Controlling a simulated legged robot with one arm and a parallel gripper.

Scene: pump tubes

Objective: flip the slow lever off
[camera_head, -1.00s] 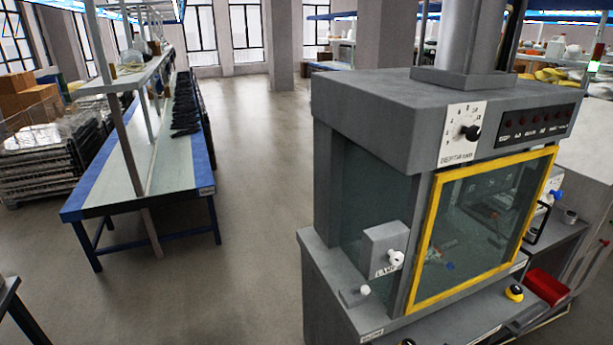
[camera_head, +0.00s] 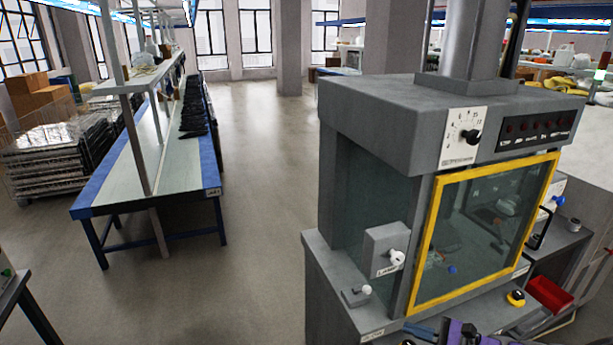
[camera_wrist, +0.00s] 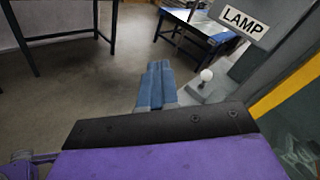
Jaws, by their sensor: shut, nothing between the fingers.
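A small lever with a white ball knob (camera_head: 367,290) stands on a low grey base at the front left of the grey machine. It also shows in the wrist view (camera_wrist: 206,75). A label reading SLOW (camera_head: 372,335) is on the machine's front edge, below and in front of this lever. I cannot tell for sure that the label belongs to it. My gripper's blue fingers (camera_wrist: 157,82) are shut and empty, to the left of the knob in the wrist view and apart from it. My gripper (camera_head: 418,329) also shows at the bottom of the head view.
A LAMP box (camera_head: 385,247) with its own white knob stands behind the lever. A yellow-framed window (camera_head: 485,230) is to its right. A black-and-yellow button (camera_head: 516,298) and a red bin (camera_head: 550,293) are further right. A blue-edged workbench (camera_head: 150,190) stands across open floor.

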